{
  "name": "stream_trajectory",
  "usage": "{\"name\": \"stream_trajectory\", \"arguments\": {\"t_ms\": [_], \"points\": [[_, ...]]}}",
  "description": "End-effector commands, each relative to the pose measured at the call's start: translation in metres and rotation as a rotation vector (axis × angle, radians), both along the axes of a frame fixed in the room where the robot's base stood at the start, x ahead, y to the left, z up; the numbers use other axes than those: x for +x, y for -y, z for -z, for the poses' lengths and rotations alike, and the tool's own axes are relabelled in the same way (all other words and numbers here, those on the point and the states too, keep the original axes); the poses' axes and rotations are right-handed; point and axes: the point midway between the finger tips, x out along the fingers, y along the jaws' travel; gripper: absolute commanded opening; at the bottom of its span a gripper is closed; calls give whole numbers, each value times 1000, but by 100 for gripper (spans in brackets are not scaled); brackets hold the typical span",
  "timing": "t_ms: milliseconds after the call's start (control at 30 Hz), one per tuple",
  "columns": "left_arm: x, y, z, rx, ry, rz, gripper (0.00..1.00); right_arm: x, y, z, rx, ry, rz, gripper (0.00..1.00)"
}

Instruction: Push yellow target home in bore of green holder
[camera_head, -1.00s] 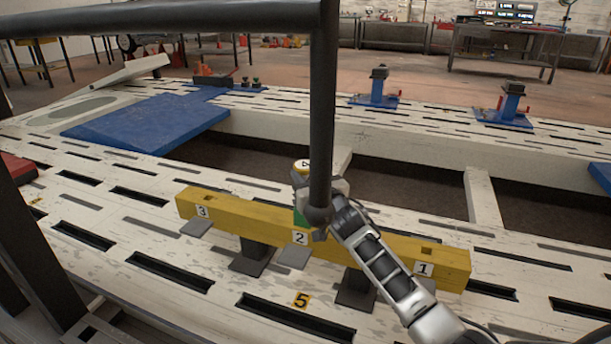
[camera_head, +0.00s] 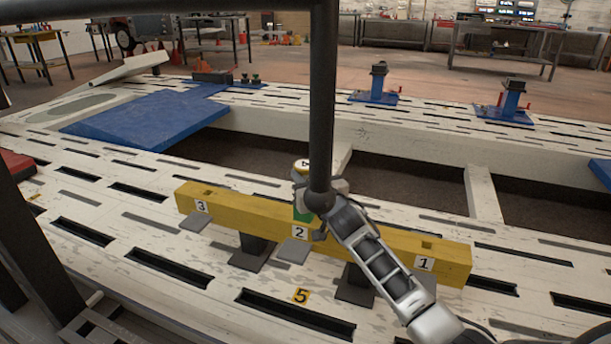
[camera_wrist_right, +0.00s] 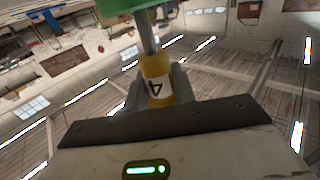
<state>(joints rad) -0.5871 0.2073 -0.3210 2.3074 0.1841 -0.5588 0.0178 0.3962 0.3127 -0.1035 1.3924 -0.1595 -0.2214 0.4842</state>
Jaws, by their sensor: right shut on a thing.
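The yellow target (camera_wrist_right: 157,82), marked 4, is between the fingers of my right gripper (camera_wrist_right: 155,88), which is shut on it. A grey metal stem runs from the target to the green holder (camera_wrist_right: 122,5) at the top of the right wrist view. A stretch of stem shows between target and holder. In the head view the green holder (camera_head: 303,212) stands at the middle of a yellow beam, behind label 2, and the target's top (camera_head: 302,165) shows above it. A dark post hides part of my right gripper (camera_head: 318,185). The bore is hidden. My left gripper is not in view.
The yellow beam (camera_head: 370,243), with labels 1, 2 and 3, rests on dark stands on the slotted white bench (camera_head: 130,240). A dark upright post (camera_head: 321,100) crosses in front. A blue plate (camera_head: 150,125) and blue clamps (camera_head: 375,92) lie farther back.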

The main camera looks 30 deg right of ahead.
Motion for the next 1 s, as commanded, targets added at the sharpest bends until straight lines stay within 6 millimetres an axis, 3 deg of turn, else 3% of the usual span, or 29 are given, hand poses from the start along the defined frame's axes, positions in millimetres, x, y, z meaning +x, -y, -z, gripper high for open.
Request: {"name": "stream_trajectory", "arguments": {"t_ms": [1000], "points": [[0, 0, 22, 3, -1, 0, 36, 0, 0, 27, 0, 1, 0, 2]]}}
